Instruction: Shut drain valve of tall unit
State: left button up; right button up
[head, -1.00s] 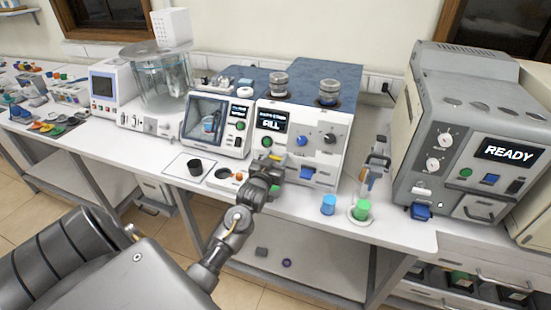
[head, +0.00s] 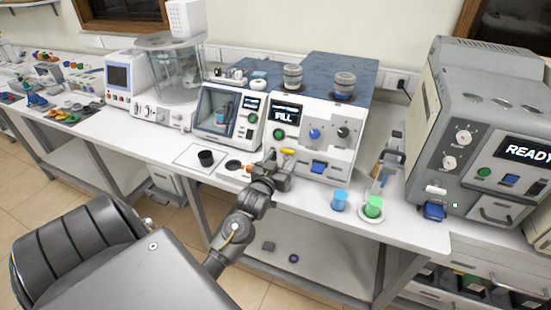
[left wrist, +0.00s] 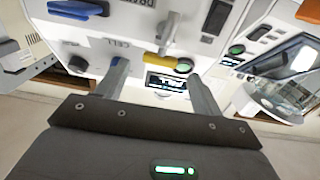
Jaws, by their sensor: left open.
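The tall unit (head: 318,115) is a white box with a dark blue top and a display reading FILL. A yellow lever (head: 287,151), which looks like its drain valve, sits low on the left of its front. In the left wrist view the yellow lever (left wrist: 164,62) shows between and beyond my fingertips. My left gripper (head: 272,165) is open and empty just in front of and below the lever. Whether a finger touches it, I cannot tell. My right gripper is not in view.
A blue handle (head: 319,168) and knobs sit right of the lever. A smaller unit (head: 228,116) stands close on the left. A black cup (head: 206,158) is on the bench at left. Blue (head: 339,200) and green (head: 373,206) containers stand at the front right.

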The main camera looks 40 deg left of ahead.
pick_arm(q)
jog(key=shift+b+v, duration=0.6)
jog(key=shift+v, duration=2.15)
jog(key=s+d+f+m+g+h, duration=0.35)
jog(key=s+d+f+g, duration=0.35)
jog(key=s+d+f, duration=0.45)
jog(key=s+d+f+m+g+h, duration=0.1)
jog(key=s+d+f+g, duration=0.2)
jog(key=s, duration=0.4)
jog(key=s+d+f+m+g+h, duration=0.1)
jog(key=s+d+f+g, duration=0.2)
jog(key=s, duration=0.5)
notch_tip(320, 180, down, 28)
jog(key=g+b, duration=0.2)
jog(key=s+a+f+g+b, duration=0.1)
jog(key=s+a+f+b, duration=0.1)
jog(key=s+f, duration=1.5)
jog(key=shift+a+f, duration=0.2)
jog(key=shift+a, duration=0.15)
